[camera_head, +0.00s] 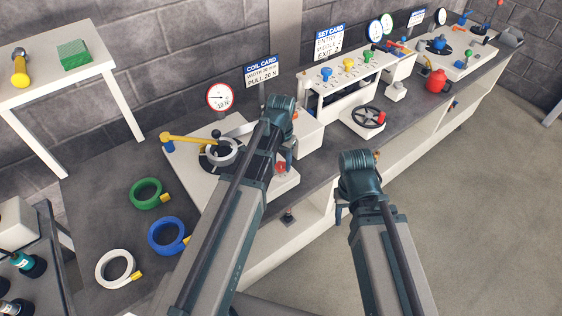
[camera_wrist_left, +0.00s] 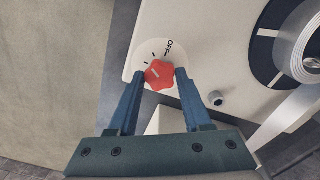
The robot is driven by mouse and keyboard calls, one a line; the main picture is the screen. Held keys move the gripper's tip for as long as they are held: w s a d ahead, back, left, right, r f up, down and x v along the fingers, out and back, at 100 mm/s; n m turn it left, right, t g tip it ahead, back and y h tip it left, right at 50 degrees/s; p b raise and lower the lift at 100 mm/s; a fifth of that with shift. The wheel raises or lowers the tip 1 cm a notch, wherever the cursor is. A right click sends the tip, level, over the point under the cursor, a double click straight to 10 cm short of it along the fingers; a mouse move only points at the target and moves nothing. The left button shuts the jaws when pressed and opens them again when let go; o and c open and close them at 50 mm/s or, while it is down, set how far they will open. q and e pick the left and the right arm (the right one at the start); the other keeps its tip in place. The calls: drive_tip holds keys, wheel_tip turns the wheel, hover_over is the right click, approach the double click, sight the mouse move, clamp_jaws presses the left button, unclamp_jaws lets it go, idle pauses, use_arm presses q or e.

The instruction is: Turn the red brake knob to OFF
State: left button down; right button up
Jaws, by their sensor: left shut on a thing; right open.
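The red brake knob (camera_head: 281,168) sits on the near right corner of the white coil stand (camera_head: 190,180). In the left wrist view the lobed knob (camera_wrist_left: 160,74) is on a pale round dial with tick marks and an OFF label (camera_wrist_left: 170,47) just above it. My left gripper (camera_wrist_left: 160,78) has its two blue fingers on either side of the knob, shut on it. Which mark the knob points to is unclear. In the head view the left arm partly covers the stand. My right gripper (camera_head: 342,211) is open and empty over the bench's front edge, apart from the knob.
A metal strip coil (camera_head: 221,152) and a yellow-handled arm (camera_head: 190,138) are on the stand. Green (camera_head: 145,194), blue (camera_head: 167,236) and white (camera_head: 115,269) coils lie to the left. A black handwheel (camera_head: 368,117) stands to the right. Open floor lies in front.

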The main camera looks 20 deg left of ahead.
sight(281, 165)
use_arm(q)
drive_tip(key=m, duration=0.5)
drive_tip(key=shift+m, duration=0.3)
drive_tip(key=m, duration=0.5)
drive_tip(key=shift+m, duration=0.4)
drive_tip(key=shift+c, duration=1.7)
unclamp_jaws()
drive_tip(key=shift+r, duration=0.1)
wheel_tip(281, 165, up, 14)
drive_tip(key=p, duration=1.4)
drive_tip(key=shift+f, duration=0.25)
